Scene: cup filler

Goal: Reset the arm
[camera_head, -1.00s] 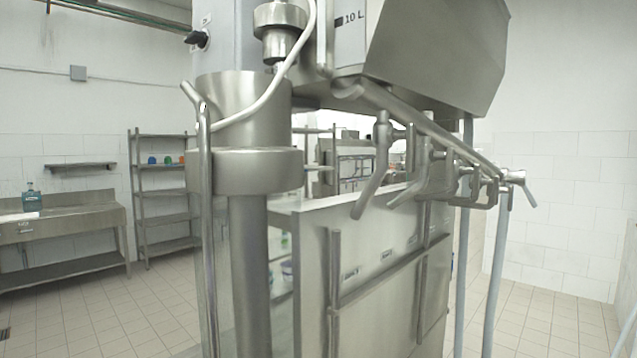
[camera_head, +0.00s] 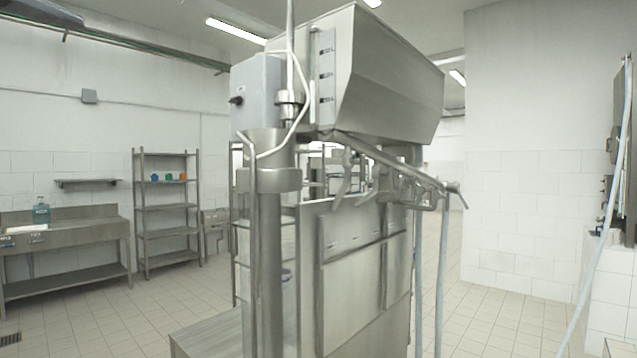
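The cup filler (camera_head: 365,260) stands in the middle of the head view, a tall steel machine with a slanted hopper (camera_head: 390,75) on top. A row of taps (camera_head: 395,185) runs along its front below the hopper. A steel cylinder on a post (camera_head: 272,180) is at its left side. Neither of my grippers and no part of my arms shows in this view, so I cannot see their state.
A steel sink table (camera_head: 70,232) with a teal bottle (camera_head: 41,212) is at the left. A steel shelf rack (camera_head: 167,208) with small coloured items stands behind. A low steel surface (camera_head: 208,338) is left of the machine's foot. Tiled floor (camera_head: 90,325) is open at left.

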